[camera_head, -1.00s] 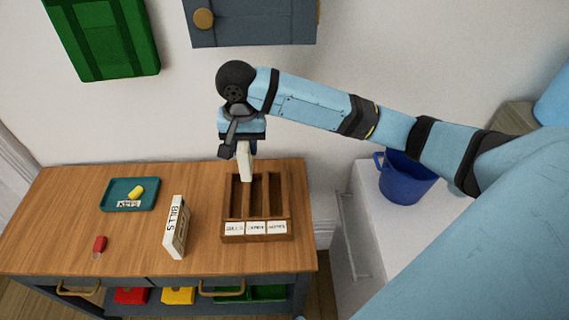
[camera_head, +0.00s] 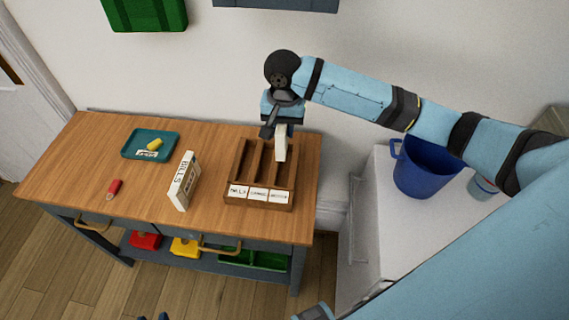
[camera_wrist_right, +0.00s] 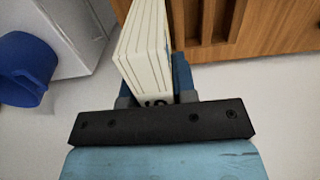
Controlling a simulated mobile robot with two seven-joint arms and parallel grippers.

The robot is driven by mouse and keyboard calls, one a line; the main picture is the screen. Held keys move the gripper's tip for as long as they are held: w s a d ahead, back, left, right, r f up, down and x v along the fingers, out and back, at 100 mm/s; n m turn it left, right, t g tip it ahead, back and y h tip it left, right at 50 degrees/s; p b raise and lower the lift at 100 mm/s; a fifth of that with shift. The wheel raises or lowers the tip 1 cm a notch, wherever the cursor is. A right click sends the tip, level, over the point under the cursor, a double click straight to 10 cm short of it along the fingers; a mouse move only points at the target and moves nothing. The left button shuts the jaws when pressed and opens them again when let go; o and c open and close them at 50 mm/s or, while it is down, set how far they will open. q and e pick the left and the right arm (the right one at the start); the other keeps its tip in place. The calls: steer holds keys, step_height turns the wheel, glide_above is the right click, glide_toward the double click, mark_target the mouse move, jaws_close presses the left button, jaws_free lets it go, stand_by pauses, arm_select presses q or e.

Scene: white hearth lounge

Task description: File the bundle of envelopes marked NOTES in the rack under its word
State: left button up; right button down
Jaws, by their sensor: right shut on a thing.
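My right gripper (camera_head: 284,128) is shut on a bundle of white envelopes (camera_head: 281,147), held upright over the back right part of the brown wooden rack (camera_head: 258,206). Whether the bundle's lower end is inside the right slot cannot be told. In the wrist view the bundle (camera_wrist_right: 143,52) stands between the fingers with its stacked edges showing; only part of a letter shows, so its word is not readable. The rack has three slots with white labels: the left reads BILLS, the middle and right (camera_head: 280,196) are too small to read surely.
A white bundle marked BILLS (camera_head: 184,182) stands on the wooden table (camera_head: 90,165) left of the rack. A teal tray (camera_head: 132,145) holds a yellow item. A red item (camera_head: 114,187) lies at the left. A blue bucket (camera_head: 420,170) stands on the white cabinet right.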

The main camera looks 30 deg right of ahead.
step_height(320, 180, down, 14)
stand_by(0.5)
steer(key=c, duration=0.9)
jaws_free()
steer(key=shift+f, duration=0.1)
step_height(320, 180, up, 12)
steer(key=shift+r, duration=0.2)
